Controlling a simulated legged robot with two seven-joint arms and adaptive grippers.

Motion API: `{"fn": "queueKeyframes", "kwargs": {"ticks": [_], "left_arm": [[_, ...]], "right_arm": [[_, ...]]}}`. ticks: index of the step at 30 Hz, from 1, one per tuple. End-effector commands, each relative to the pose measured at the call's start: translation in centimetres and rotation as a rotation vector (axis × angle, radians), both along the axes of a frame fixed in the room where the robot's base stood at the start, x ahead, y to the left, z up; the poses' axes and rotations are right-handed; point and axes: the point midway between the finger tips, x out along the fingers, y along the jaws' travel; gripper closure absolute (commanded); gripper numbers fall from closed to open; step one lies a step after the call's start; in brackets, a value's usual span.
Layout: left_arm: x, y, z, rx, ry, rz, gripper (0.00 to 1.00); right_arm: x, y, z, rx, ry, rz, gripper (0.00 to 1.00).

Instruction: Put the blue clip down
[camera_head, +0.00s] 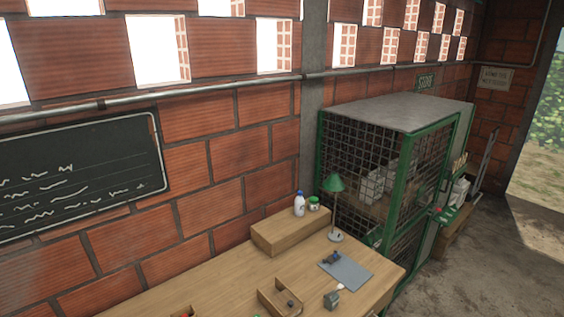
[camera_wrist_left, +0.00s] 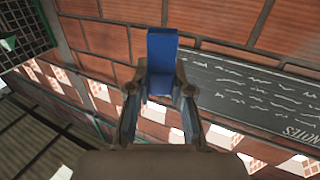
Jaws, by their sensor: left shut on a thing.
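The blue clip (camera_wrist_left: 162,52) shows in the left wrist view as a flat blue rectangular piece. My left gripper (camera_wrist_left: 161,80) is shut on it, with one finger on each side. The clip is held up in the air in front of the brick wall. Neither gripper shows in the head view. The wooden desk (camera_head: 175,285) stands below the wall in the head view.
On the desk are a wooden riser (camera_head: 285,231), a green lamp (camera_head: 334,184), a grey mat (camera_head: 347,271), a small open box (camera_head: 270,300) and a small grey device (camera_head: 332,297). A green mesh cage (camera_head: 368,159) stands right of the desk. A chalkboard (camera_head: 80,180) hangs on the wall.

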Motion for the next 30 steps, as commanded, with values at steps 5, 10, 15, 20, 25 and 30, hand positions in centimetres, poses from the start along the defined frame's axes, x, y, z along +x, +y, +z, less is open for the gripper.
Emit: {"fn": "queueKeyframes", "kwargs": {"ticks": [5,10,15,20,25,30], "left_arm": [[-3.5,-6.8,-1.8,-0.001,0.003,-0.166,0.93],[-5.7,-10.3,-2.3,-0.001,0.001,-0.255,0.93],[-6.5,-11.4,-2.3,0.001,-0.002,-0.284,0.93],[-6.4,-11.4,-2.3,0.001,-0.002,-0.282,0.93],[-4.9,-9.2,-2.5,0.001,-0.002,-0.225,0.93],[-1.4,-3.4,-2.7,0.002,-0.003,-0.081,0.93]], "right_arm": [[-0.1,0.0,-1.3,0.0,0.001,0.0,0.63],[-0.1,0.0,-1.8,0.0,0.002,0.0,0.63],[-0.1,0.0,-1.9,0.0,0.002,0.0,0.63],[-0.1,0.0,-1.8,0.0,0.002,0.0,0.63],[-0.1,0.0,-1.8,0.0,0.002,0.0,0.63],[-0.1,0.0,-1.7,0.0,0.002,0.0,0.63]]}}
